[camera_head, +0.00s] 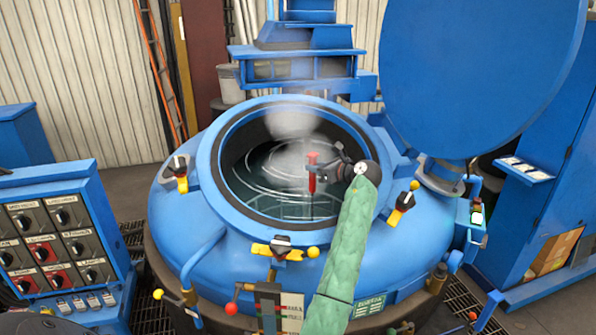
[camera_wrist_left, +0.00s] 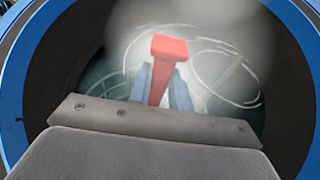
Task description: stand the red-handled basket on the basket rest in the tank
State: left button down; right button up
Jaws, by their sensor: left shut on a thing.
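The red handle of the basket (camera_head: 312,180) stands upright over the open mouth of the round blue tank (camera_head: 180,205). My left gripper (camera_head: 316,166) reaches in over the front rim and is shut on this handle. In the left wrist view, the red handle (camera_wrist_left: 168,48) shows between the two blue fingers of my left gripper (camera_wrist_left: 162,85). A thin dark rod runs down from the handle. The basket body is too blurred to make out. Pale rings and faint bars show in the dark liquid, and I cannot single out the basket rest. My right gripper is not in view.
The round blue lid (camera_head: 480,70) stands open at the right. White steam (camera_head: 292,120) blurs the tank mouth. Yellow clamps with knobs (camera_head: 285,250) sit around the rim. A control panel (camera_head: 55,245) stands at the left and a blue cabinet (camera_head: 545,190) at the right.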

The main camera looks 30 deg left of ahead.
pick_arm(q)
jog(key=shift+r, duration=0.1)
jog(key=c, duration=1.2)
grip_release()
jog(key=o, duration=0.6)
jog(key=p+v, duration=0.1)
jog(key=v, duration=1)
